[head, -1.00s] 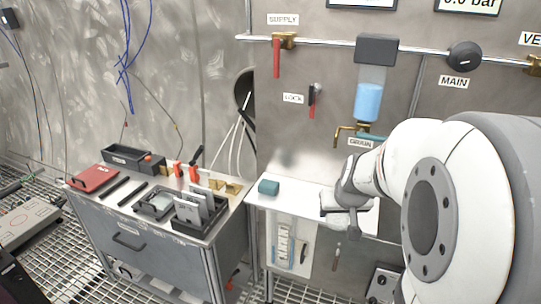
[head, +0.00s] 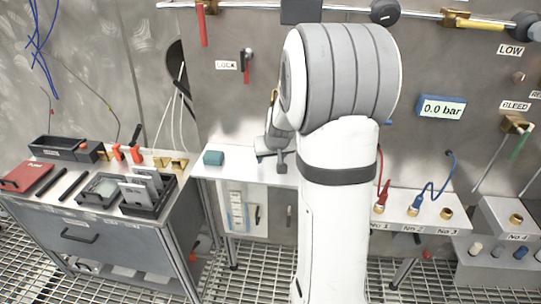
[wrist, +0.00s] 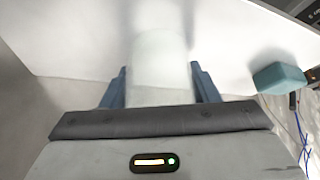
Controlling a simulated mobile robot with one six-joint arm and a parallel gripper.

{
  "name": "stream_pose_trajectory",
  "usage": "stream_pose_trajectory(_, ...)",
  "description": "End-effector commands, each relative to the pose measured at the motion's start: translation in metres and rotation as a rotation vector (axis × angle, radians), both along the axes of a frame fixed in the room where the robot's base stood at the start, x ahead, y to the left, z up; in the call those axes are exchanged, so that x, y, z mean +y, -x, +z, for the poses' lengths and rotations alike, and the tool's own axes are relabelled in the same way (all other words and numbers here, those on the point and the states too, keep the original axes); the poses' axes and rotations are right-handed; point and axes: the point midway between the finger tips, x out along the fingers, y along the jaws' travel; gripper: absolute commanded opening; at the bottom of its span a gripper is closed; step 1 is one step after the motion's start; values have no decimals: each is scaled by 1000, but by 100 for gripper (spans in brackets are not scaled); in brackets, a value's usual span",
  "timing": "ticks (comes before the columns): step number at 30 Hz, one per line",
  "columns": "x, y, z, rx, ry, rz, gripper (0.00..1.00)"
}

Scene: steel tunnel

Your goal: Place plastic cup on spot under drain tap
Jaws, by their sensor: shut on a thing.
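The plastic cup (wrist: 160,62) is pale and translucent in the wrist view. It stands between the two blue-grey fingers of my gripper (wrist: 160,88), which is shut on it. In the head view my gripper (head: 272,157) is low over the white shelf (head: 235,173), mostly behind my arm. The cup cannot be made out there. A brass part of the drain tap (head: 273,97) shows just left of my arm. The rest of the tap and the spot under it are hidden. I cannot tell whether the cup touches the shelf.
A teal block (head: 213,158) lies on the shelf left of my gripper and also shows in the wrist view (wrist: 280,77). A grey workbench (head: 90,225) with trays and tools stands at the left. Hoses and a gauge reading 0.0 bar (head: 441,108) are at the right.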

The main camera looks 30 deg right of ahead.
Motion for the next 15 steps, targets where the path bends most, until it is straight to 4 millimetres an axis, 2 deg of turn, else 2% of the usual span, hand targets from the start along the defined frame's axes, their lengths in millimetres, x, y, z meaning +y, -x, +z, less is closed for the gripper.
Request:
stream_pose_trajectory(10,0,0,-4,-2,1,1,32)
stream_pose_trajectory(11,0,0,-3,-1,1,1,57)
stream_pose_trajectory(15,1,0,-2,-1,0,1,68)
